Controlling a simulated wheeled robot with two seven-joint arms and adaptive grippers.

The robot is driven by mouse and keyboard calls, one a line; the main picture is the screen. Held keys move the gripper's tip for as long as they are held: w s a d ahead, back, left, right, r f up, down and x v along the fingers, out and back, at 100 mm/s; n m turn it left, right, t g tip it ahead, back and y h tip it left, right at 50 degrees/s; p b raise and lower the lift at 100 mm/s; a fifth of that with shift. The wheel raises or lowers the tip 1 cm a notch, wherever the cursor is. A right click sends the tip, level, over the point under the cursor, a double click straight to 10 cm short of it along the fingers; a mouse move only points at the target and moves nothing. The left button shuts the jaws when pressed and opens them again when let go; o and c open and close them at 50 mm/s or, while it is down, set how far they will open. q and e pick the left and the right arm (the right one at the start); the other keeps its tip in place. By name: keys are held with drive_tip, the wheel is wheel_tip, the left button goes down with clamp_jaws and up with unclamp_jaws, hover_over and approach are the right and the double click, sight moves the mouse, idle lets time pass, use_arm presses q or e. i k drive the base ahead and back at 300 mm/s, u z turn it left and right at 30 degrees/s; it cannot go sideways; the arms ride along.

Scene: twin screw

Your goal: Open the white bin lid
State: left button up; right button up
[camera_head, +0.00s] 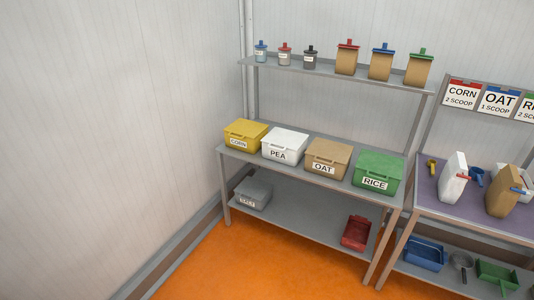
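The white bin (284,147), labelled PEA, stands on the middle shelf of the grey rack, between the yellow CORN bin (245,134) and the tan OAT bin (326,159). Its white lid (286,137) lies on top and looks shut. The green RICE bin (377,174) stands at the right end of that shelf. Neither of my grippers shows in the head view.
The rack's top shelf (330,68) holds small bottles and brown bags. Its lower shelf holds a grey bin (253,193) and a red container (356,233). A second table (436,195) with bags and scoops stands at right. Orange floor (240,265) is clear in front.

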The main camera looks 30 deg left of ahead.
sight(287, 139)
drive_tip(key=u, duration=0.6)
drive_tip(key=i, duration=0.6)
drive_tip(key=u, duration=0.8)
drive_tip(key=i, duration=0.85)
drive_tip(key=z, duration=0.05)
